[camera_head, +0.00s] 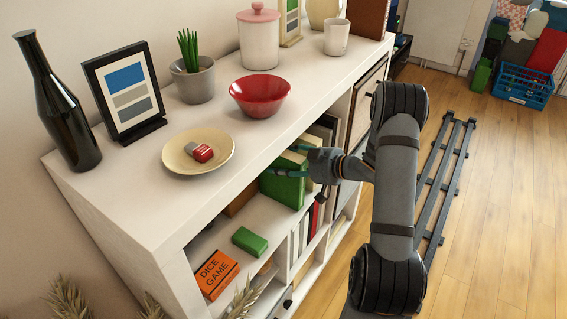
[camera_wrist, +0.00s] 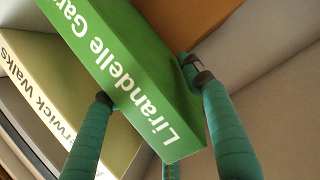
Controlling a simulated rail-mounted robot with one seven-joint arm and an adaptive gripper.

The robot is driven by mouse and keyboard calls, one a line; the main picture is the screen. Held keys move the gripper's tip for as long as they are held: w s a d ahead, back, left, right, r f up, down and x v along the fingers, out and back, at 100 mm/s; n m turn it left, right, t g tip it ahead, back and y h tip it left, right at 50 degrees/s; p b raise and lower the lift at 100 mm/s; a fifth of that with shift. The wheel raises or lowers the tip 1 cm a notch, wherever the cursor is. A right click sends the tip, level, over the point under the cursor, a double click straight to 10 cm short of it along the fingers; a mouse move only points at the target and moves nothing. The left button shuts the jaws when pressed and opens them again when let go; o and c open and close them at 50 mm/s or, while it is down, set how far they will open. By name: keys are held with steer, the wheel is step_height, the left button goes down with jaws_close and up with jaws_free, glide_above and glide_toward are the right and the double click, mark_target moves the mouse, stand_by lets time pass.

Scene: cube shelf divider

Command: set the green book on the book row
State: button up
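The green book (camera_head: 283,188) is at the front of the shelf unit, below its top. In the wrist view the green book (camera_wrist: 125,70) shows white lettering, "Lirandelle Gar...", and is tilted in the picture. My gripper (camera_wrist: 145,85) has one teal finger on each side of its spine and appears shut on it. In the head view my gripper (camera_head: 298,165) partly covers the book. A row of upright books (camera_head: 306,228) with white, red and black spines stands in a lower compartment. Beside the green book in the wrist view is a pale and olive book (camera_wrist: 50,100) reading "...wick Walks".
An orange "DICE GAME" box (camera_head: 214,274) and a small green box (camera_head: 249,241) lie in the left compartments. A red bowl (camera_head: 259,97), a plate (camera_head: 180,158) and other decor stand on the white shelf top (camera_head: 130,190).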

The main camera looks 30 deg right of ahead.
steer(key=shift+o, duration=0.9)
steer(key=shift+r, duration=0.1)
steer(key=v, duration=1.2)
